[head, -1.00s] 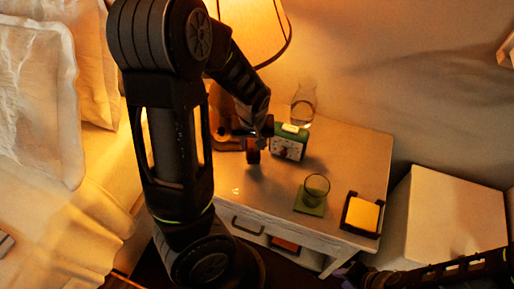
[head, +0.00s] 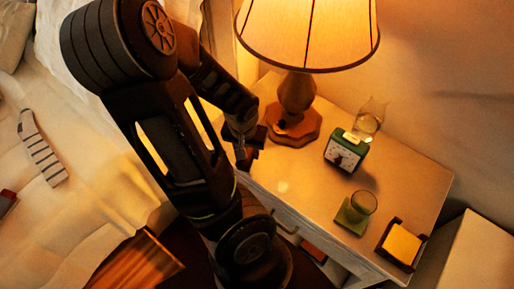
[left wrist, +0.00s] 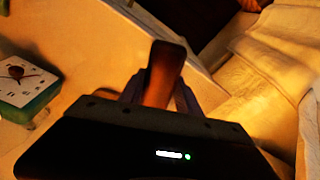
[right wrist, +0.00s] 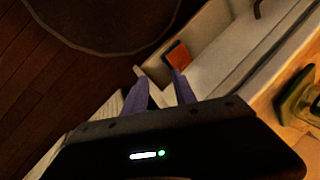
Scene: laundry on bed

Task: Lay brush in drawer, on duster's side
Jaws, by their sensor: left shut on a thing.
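My left gripper (head: 245,140) is shut on the brush, beside the left edge of the nightstand top. In the left wrist view the brush (left wrist: 163,72) shows as a brown wooden piece between the fingers; its other end is hidden. An open drawer (right wrist: 150,62) shows in the right wrist view at the nightstand's front. An orange item (right wrist: 178,55) lies in it, also visible in the head view (head: 313,252); I cannot tell whether it is the duster. My right gripper (right wrist: 162,90) is open and empty, above the drawer area.
On the nightstand top (head: 300,180) stand a lamp (head: 297,100), a green clock (head: 345,150), a carafe (head: 370,115), a glass (head: 362,203) on a green coaster and a holder with yellow notes (head: 402,245). A bed with a striped sock (head: 40,150) is at the left.

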